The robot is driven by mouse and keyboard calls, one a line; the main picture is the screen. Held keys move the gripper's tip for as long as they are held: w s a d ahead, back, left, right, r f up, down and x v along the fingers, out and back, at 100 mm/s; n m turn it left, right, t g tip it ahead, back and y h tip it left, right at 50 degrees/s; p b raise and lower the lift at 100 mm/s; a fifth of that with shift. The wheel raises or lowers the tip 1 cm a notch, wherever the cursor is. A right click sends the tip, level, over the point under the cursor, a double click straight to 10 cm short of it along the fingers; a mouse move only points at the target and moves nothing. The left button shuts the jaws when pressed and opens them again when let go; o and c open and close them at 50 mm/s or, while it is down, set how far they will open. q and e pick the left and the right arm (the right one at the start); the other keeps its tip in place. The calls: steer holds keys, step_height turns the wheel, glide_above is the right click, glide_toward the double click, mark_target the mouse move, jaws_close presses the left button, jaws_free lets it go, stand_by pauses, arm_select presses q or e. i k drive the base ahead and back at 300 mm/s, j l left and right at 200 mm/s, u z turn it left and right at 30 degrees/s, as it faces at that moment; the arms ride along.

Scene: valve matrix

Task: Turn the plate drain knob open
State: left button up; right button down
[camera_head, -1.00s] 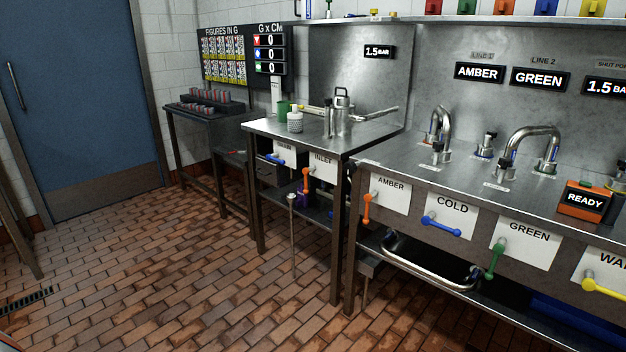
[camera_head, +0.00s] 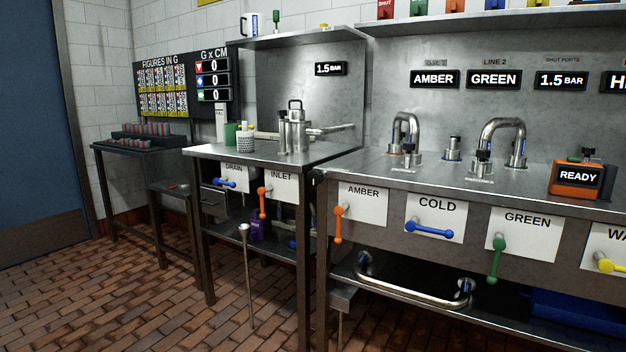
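A white plate labelled DRAIN (camera_head: 236,171) hangs on the front of the left steel table. Its blue lever knob (camera_head: 226,183) lies close to level across the lower part of the plate. Right of it, the INLET plate (camera_head: 281,185) carries an orange lever (camera_head: 263,202) that hangs down. Neither of my grippers is in view, so their state does not show.
The left steel table (camera_head: 330,152) holds a metal vessel and cups. A thin metal rod (camera_head: 247,275) stands in front of its shelf. The right bench has AMBER, COLD and GREEN levers and a metal rail (camera_head: 415,295). Tiled floor (camera_head: 130,300) is open at left.

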mark_target(316, 177)
steer(key=i+j+z, duration=0.3)
steer(key=i, duration=0.3)
steer(key=i+j+z, duration=0.35)
steer(key=i+j, duration=0.2)
steer(key=j, duration=0.1)
